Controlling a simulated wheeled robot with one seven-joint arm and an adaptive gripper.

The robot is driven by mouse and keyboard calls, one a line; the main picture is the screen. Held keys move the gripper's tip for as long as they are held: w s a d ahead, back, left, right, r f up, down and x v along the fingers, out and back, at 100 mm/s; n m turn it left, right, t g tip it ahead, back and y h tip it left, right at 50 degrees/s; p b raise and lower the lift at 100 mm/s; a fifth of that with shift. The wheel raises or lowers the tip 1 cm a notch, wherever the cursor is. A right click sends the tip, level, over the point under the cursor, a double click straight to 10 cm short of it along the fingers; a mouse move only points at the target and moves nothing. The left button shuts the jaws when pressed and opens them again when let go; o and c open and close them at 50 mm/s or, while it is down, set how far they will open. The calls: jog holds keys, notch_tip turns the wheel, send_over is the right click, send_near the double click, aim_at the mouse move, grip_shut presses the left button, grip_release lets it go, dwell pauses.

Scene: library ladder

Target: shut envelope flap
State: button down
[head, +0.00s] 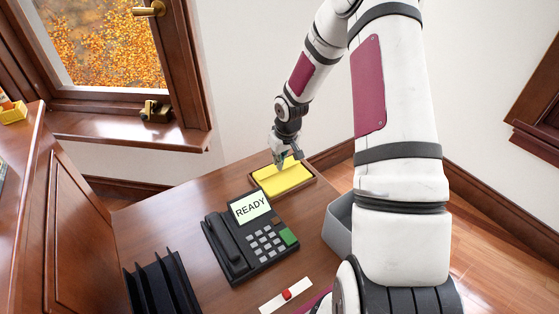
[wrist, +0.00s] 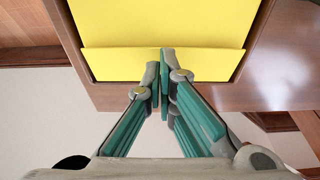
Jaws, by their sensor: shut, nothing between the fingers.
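The yellow envelope (head: 284,179) lies in a shallow wooden tray (head: 313,179) at the far end of the desk. In the wrist view the envelope (wrist: 160,22) fills the top middle. A crease or edge runs across it, with a narrower yellow strip (wrist: 112,64), seemingly the flap, on the side nearer the wrist camera. How far the flap is raised is hard to tell. My gripper (wrist: 164,58) is shut and empty, its fingertips over the middle of this strip; contact is unclear. In the head view my gripper (head: 288,162) is at the envelope's far side, partly covering it.
A desk phone (head: 250,237) with a screen reading READY stands nearer on the desk. A black file rack (head: 162,287), a white strip with a red piece (head: 287,295) and a grey bin (head: 340,232) are around it. Bare desk lies left of the tray.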

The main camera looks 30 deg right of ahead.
jog(key=shift+s+f, duration=0.35)
jog(key=shift+f, duration=0.35)
jog(key=shift+r+p, duration=0.15)
jog(key=shift+p, duration=0.15)
